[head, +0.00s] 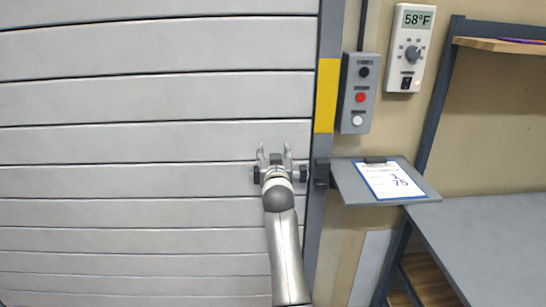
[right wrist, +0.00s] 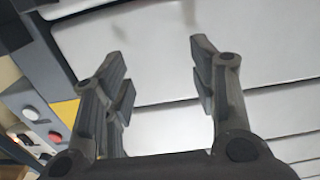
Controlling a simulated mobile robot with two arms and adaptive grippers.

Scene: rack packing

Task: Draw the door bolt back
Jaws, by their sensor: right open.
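The grey slatted door (head: 150,145) fills the left of the head view. Dark bolt fittings (head: 303,173) show near the door's right edge, level with a dark block (head: 321,172) on the door frame. My right gripper (head: 275,154) is in front of the door among these fittings, and it hides the middle of the bolt. In the right wrist view, the right gripper (right wrist: 158,70) has its fingers spread, with only pale door slats (right wrist: 165,50) between them. Whether it touches the bolt I cannot tell. My left gripper is not in view.
The door frame (head: 325,110) carries a yellow band. A button box (head: 358,92) and a thermostat (head: 410,48) hang on the wall. A small shelf (head: 349,186) with a clipboard (head: 391,180) juts out just right of the frame. A grey bench (head: 480,240) stands at the right.

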